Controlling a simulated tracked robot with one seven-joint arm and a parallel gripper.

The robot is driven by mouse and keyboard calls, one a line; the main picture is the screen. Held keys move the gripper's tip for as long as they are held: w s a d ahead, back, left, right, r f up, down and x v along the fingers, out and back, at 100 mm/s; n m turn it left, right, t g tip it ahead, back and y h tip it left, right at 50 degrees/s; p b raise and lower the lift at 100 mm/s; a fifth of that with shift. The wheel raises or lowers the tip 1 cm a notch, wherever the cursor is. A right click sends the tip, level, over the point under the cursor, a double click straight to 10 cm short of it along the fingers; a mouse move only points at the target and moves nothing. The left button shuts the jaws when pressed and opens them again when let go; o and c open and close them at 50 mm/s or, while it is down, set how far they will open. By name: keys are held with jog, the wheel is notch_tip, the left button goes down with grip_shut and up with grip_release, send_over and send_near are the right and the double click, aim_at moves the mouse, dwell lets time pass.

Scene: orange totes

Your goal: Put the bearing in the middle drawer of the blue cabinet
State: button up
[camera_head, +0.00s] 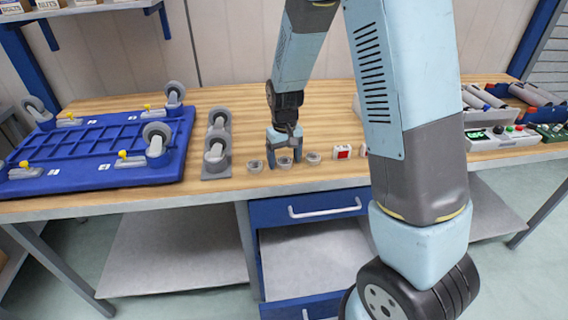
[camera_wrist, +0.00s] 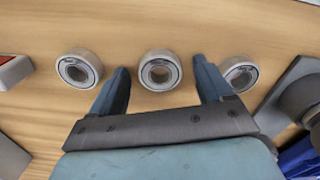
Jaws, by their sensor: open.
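Three grey ring-shaped bearings stand in a row on the wooden bench. The middle bearing (camera_head: 285,163) is at my gripper (camera_head: 284,149), which points down at it. In the wrist view the middle bearing (camera_wrist: 159,70) lies between my two open fingers (camera_wrist: 161,75), with gaps on both sides. The other bearings (camera_wrist: 79,68) (camera_wrist: 239,73) lie outside the fingers. The blue cabinet (camera_head: 310,206) is under the bench. Its top drawer front looks shut. A drawer below it (camera_head: 315,255), apparently the middle one, is pulled out, and its visible grey inside is empty.
Grey caster wheels (camera_head: 216,155) stand left of the bearings, beside a blue wheeled platform (camera_head: 95,150). A small red-and-white box (camera_head: 342,152) is to the right. My arm hides part of the bench and cabinet.

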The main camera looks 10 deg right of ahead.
aim_at(285, 161)
jog(key=c, duration=1.3)
jog(key=shift+r, duration=0.55)
notch_tip(285, 161, up, 3)
jog(key=shift+s+f, duration=0.15)
jog(key=s+d+r, duration=0.4)
jog(key=s+r, duration=0.5)
jog(key=s, duration=0.3)
jog(key=shift+s, duration=0.4)
